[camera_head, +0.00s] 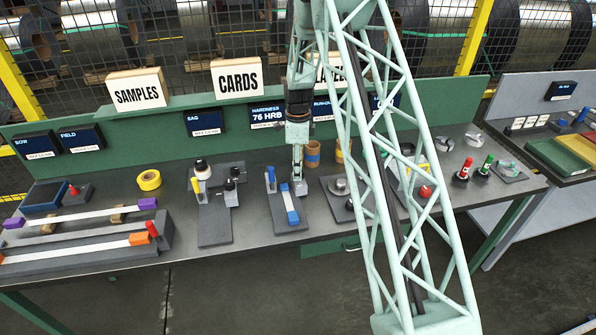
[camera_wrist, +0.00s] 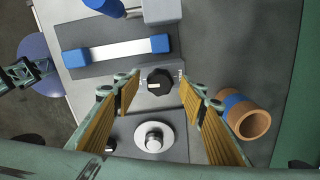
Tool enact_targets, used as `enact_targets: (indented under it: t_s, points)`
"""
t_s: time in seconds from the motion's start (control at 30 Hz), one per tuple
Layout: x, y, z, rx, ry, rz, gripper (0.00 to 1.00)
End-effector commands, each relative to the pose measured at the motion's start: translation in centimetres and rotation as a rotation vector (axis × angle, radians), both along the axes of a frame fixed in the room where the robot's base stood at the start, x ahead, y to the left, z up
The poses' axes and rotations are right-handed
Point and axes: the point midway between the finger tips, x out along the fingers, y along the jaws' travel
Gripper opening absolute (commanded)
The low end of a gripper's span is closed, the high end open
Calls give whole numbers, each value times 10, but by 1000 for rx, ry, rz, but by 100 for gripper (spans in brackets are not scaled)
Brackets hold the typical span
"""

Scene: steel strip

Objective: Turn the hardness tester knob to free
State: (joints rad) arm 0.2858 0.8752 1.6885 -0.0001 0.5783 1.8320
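In the wrist view a black lobed knob (camera_wrist: 158,80) with a pale mark sits on a grey block. My gripper (camera_wrist: 158,92) is open, its yellow ribbed fingers on either side of the knob with a gap to each. It holds nothing. In the head view my gripper (camera_head: 298,184) points down over the hardness station, and the knob is hidden there. A hardness display (camera_head: 266,116) on the green back panel reads 76 HRB. A blue-ended pale bar (camera_wrist: 117,50) lies on a plate beside the knob's block; it also shows in the head view (camera_head: 290,205).
A copper-coloured ring with a blue band (camera_wrist: 247,110) stands right of my fingers in the wrist view. A round silver disc (camera_wrist: 172,138) lies below the knob. A yellow tape roll (camera_head: 149,180) and a two-bar fixture (camera_head: 165,226) stand left on the bench.

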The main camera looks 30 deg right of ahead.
Motion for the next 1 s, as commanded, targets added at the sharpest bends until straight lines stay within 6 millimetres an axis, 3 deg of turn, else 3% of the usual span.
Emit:
enact_targets:
  t_s: [0.2,0.57,0.83,1.0]
  points:
    - [0,0,-11,-1,-1,0,38]
    - [0,0,-13,-1,-1,0,38]
    - [0,0,-13,-1,-1,0,15]
    - [0,0,-13,0,0,2,14]
